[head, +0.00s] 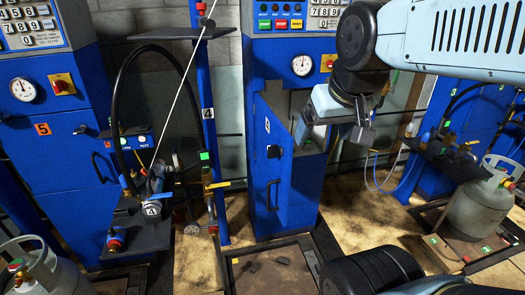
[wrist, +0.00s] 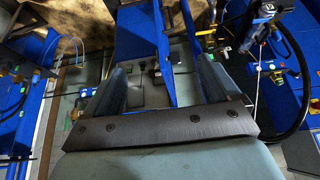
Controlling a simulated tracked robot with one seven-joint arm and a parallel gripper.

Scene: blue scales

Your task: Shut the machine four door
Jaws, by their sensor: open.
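The machine four door (head: 276,170) is a tall blue panel with a small 4 label, a black latch and a handle. It stands open at the front of the blue machine four cabinet (head: 258,75), its free edge swung out from the opening. My gripper (head: 334,132) is in front of the cabinet's upper opening, to the right of the door. In the wrist view my open gripper (wrist: 162,88) has its two fingers spread apart. A blue panel edge, seemingly the door (wrist: 162,50), and the cabinet inside show between and beyond them. I cannot tell whether a finger touches the door.
A post (head: 203,110) with a shelf, black hose and valves stands left of the door. Machine five (head: 45,130) is further left. A grey gas cylinder (head: 480,208) stands on a scale at right. A low platform (head: 270,268) lies in front of the cabinet.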

